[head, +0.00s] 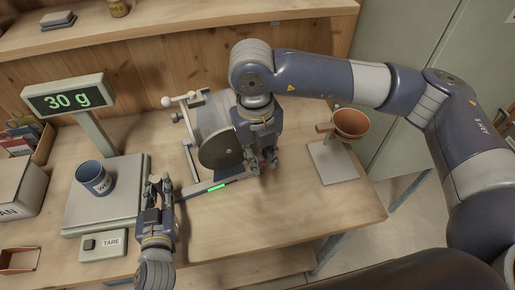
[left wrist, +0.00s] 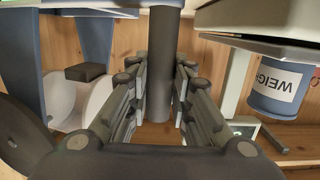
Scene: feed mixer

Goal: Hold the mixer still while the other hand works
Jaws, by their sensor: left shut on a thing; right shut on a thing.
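The mixer (head: 213,120) stands mid-table in the head view, a grey body with a round dark disc (head: 220,149) and pale levers with white knobs. A grey bar with a green strip (head: 217,187) runs along its front. My left gripper (head: 160,179) is left of the mixer, at the bar's left end. In the left wrist view its fingers are shut on a dark upright post (left wrist: 161,75). My right gripper (head: 263,163) points down just right of the disc, shut on a part of the mixer that its fingers mostly hide.
A TARE button box (head: 103,245) lies in front. A brown funnel bowl (head: 351,123) on a stand is right. The front table centre is clear.

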